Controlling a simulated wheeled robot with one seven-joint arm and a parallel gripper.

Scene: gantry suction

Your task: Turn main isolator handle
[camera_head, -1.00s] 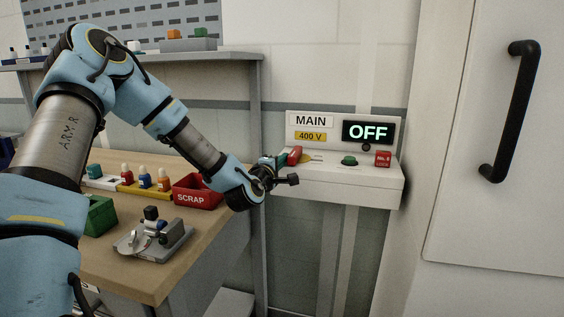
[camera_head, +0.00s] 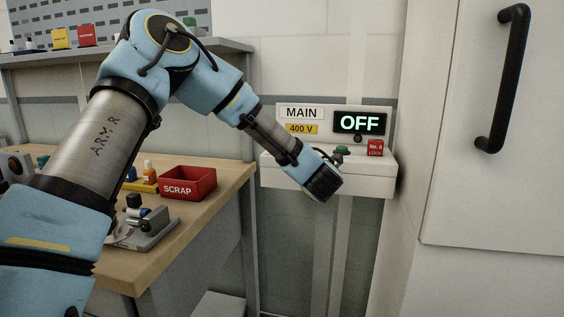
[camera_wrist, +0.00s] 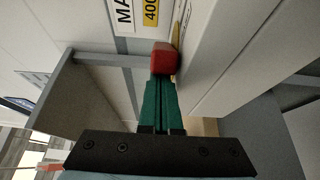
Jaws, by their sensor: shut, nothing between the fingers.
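The red isolator handle (camera_wrist: 165,59) shows in the wrist view, right in front of my gripper (camera_wrist: 160,80). My gripper's two green fingers are shut together with nothing between them. Their tips overlap the lower edge of the handle in the picture; I cannot tell whether they touch it. In the head view the white isolator box (camera_head: 280,172) carries a MAIN sign (camera_head: 301,112), a yellow 400 V label (camera_head: 301,128) and a display (camera_head: 361,122) reading OFF. My wrist hides the handle and my fingertips there.
A green knob (camera_head: 342,150) and a red lock block (camera_head: 375,147) sit on the box, right of my wrist. A workbench with a red SCRAP bin (camera_head: 188,184) stands left. A cabinet with a black handle (camera_head: 506,80) stands right.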

